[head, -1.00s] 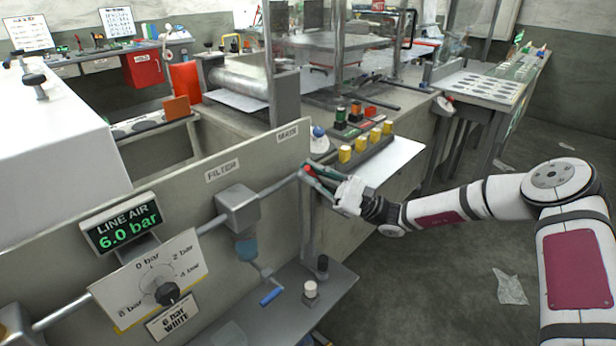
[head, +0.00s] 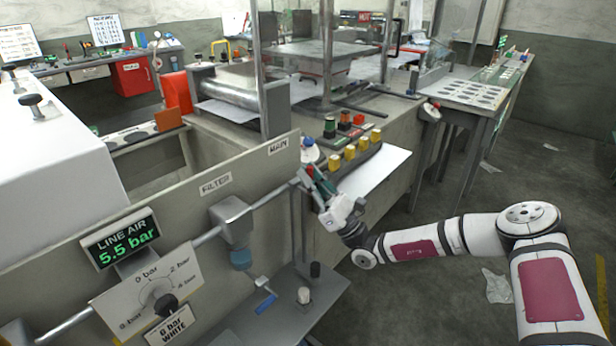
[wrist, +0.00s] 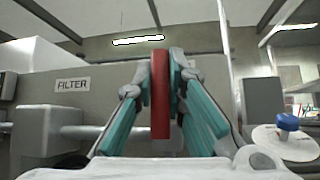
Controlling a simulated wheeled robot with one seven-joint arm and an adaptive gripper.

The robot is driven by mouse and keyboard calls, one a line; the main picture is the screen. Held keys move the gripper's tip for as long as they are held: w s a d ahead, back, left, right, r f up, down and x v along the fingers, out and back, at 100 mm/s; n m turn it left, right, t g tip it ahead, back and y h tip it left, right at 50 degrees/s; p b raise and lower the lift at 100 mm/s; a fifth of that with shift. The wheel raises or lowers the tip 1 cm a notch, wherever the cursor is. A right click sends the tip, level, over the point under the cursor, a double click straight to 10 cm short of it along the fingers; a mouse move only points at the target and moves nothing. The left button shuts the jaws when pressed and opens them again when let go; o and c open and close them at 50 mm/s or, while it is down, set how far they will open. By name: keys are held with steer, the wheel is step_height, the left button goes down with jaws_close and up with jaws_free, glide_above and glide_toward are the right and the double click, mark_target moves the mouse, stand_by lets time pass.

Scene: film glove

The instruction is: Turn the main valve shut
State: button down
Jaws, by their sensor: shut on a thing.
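The main valve's red handle (wrist: 160,100) stands upright between my fingers in the wrist view. In the head view only a small red part of it (head: 310,171) shows, at the pipe's end below the MAIN sign (head: 278,145). My gripper (head: 319,184) is shut on this handle, its green-padded fingers pressing it from both sides. The fingers hide much of the valve in the head view. The line air display (head: 122,240) reads 5.5 bar.
The grey filter (head: 232,217) sits on the pipe left of the valve, with a blue-handled drain below. A regulator dial plate (head: 150,287) is nearer. A row of yellow buttons (head: 350,152) and a blue-capped thing (wrist: 287,122) stand close on the right.

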steer(key=shift+w+d+f, duration=0.1)
stand_by(0.3)
steer(key=c, duration=1.6)
jaws_free()
steer(key=v, duration=1.2)
